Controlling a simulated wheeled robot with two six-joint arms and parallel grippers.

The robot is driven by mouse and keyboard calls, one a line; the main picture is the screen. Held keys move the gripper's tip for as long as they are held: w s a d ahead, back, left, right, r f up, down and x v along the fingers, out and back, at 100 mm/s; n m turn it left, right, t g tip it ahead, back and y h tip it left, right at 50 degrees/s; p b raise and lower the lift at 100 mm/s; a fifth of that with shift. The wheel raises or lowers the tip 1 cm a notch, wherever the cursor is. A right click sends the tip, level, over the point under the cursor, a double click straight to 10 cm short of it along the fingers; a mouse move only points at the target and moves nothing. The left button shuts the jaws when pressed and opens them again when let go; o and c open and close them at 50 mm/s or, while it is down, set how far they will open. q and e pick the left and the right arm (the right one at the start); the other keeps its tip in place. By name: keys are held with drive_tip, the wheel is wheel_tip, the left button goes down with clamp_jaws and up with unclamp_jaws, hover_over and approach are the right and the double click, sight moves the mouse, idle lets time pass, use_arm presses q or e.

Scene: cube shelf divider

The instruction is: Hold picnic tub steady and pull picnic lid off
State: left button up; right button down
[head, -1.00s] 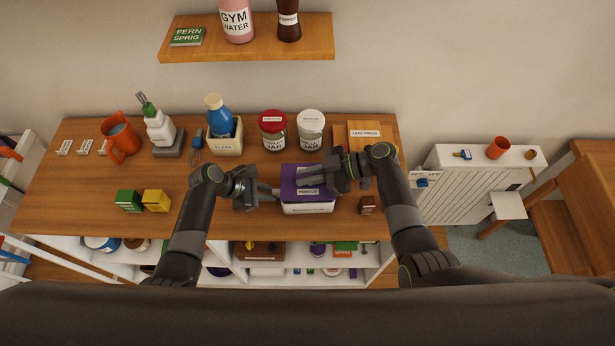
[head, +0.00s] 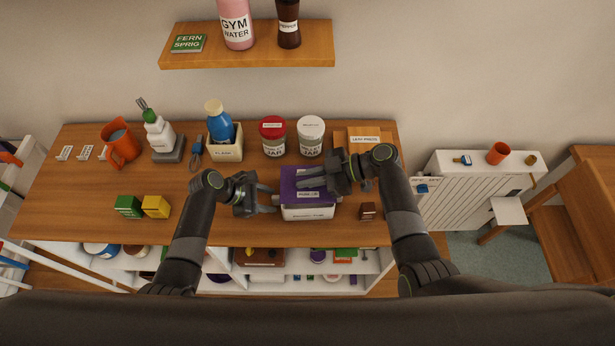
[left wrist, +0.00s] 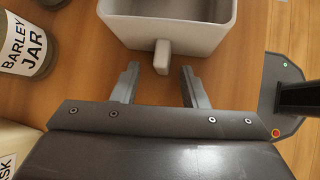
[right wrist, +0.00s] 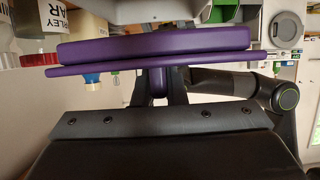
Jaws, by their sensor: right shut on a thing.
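The purple picnic lid (head: 290,191) is above the pale picnic tub (head: 308,212) on the table. My right gripper (head: 303,181) is shut on the lid's tab; the lid also shows in the right wrist view (right wrist: 150,45), held level between the fingers (right wrist: 160,80). In the left wrist view the tub (left wrist: 200,38) shows its bare inside, so the lid is clear of it. My left gripper (head: 270,200) is open at the tub's left side. Its fingers (left wrist: 160,72) stand apart on either side of the tub's handle (left wrist: 162,55).
A red-lidded jar (head: 272,138) and a white-lidded jar (head: 311,138) stand behind the tub. A small brown box (head: 367,211) is close on its right. Green (head: 128,206) and yellow boxes (head: 156,206) stand left. The tabletop between them and my left gripper is mostly clear.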

use_arm(q)
drive_tip(key=v, duration=1.2)
idle(0.4)
